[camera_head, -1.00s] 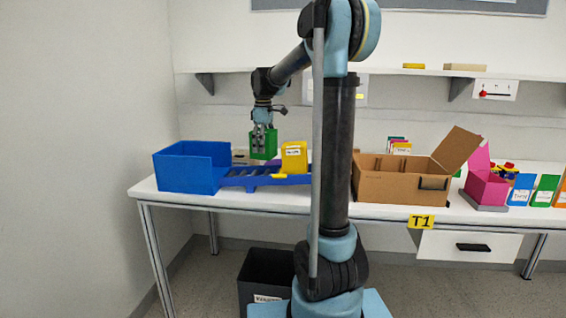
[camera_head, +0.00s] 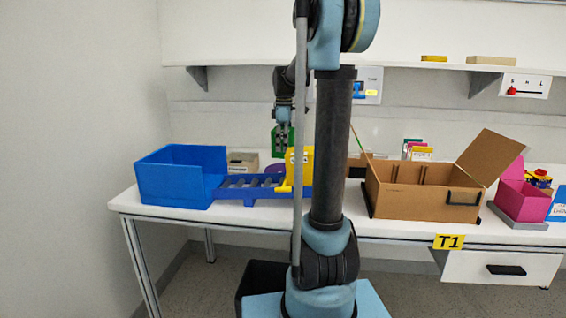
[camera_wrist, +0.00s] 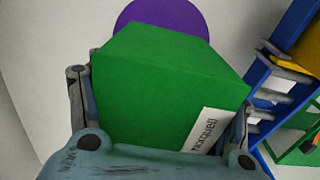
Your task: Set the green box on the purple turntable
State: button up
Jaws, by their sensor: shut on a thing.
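My gripper (camera_head: 283,138) is shut on the green box (camera_wrist: 165,85) and holds it above the table. The box also shows in the head view (camera_head: 276,142), partly behind the gripper and the yellow box. In the wrist view a white label with printed letters is on its lower right. The purple turntable (camera_wrist: 165,14) is a round disc just beyond the box at the top of the wrist view, partly covered by it. In the head view only a small piece of the turntable (camera_head: 275,168) shows, behind the blue rack and below the green box.
A blue bin (camera_head: 178,180) is at the left. A grey box (camera_head: 242,162) lies behind the rack. An open cardboard box (camera_head: 415,200) and a pink box (camera_head: 521,202) stand to the right.

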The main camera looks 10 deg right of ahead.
aim_at(291, 130)
jog(key=shift+f, duration=3.05)
jog(key=o, duration=1.2)
jog(key=shift+o, duration=0.2)
notch_tip(291, 130, up, 12)
jog(key=shift+r, duration=0.1)
